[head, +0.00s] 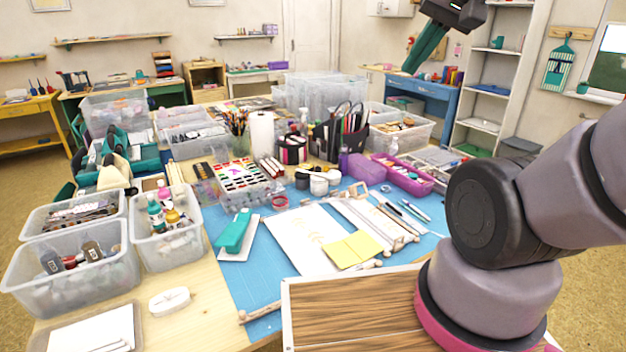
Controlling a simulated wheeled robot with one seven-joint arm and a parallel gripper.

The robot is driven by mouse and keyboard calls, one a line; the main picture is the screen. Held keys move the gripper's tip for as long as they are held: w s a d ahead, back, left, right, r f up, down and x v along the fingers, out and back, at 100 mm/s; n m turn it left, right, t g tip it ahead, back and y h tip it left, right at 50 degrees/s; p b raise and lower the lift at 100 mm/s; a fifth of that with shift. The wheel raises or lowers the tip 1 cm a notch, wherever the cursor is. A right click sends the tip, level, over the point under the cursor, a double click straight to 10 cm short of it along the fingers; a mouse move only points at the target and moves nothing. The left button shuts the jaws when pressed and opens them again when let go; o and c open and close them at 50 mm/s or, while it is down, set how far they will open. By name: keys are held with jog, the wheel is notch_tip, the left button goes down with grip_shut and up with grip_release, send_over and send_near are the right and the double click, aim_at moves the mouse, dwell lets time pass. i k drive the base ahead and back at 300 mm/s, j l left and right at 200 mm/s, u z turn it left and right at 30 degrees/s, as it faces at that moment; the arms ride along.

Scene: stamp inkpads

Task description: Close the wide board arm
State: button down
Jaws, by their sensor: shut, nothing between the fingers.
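A wide wooden board (350,312) with striped brown grain and a pale edge strip lies at the front of the table, at the bottom of the head view. Its right side is hidden behind my arm. I cannot make out a hinged arm on it. A pale wooden bar (262,312) with a knobbed end lies beside its left edge; I cannot tell whether the two are joined. My gripper (410,70) shows at the top right, with teal fingers shut and empty, pointing down and left. It is high up and far from the board.
A blue mat (262,327) carries a teal stapler (235,232), a white sheet (293,238), yellow paper (353,250) and pale wooden strips. Clear bins (75,268) crowd the left. A black pen holder (341,138) and a purple tray (404,176) stand behind.

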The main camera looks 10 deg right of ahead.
aim_at(245, 318)
jog(key=k+j+z, duration=0.15)
jog(key=k+j, duration=0.15)
jog(key=j, duration=0.3)
jog(key=k+j+z, duration=0.2)
jog(key=k+j, duration=0.15)
jog(key=j, duration=0.2)
jog(key=k+j+z, duration=0.15)
jog(key=k+j, duration=0.2)
jog(key=j, duration=0.15)
jog(key=k+j+z, duration=0.2)
jog(key=j, duration=0.3)
jog(key=k+j+z, duration=0.2)
jog(key=j, duration=0.3)
jog(key=k+j+z, duration=0.2)
jog(key=k+j, duration=0.2)
jog(key=j+z, duration=0.2)
jog(key=j, duration=0.25)
jog(key=k+j+z, duration=0.15)
jog(key=j, duration=0.25)
jog(key=k+j+z, duration=0.2)
jog(key=j, duration=0.2)
jog(key=i+j+z, duration=0.1)
jog(key=j+z, duration=0.2)
jog(key=j, duration=1.05)
jog(key=j+z, duration=0.3)
jog(key=j, duration=1)
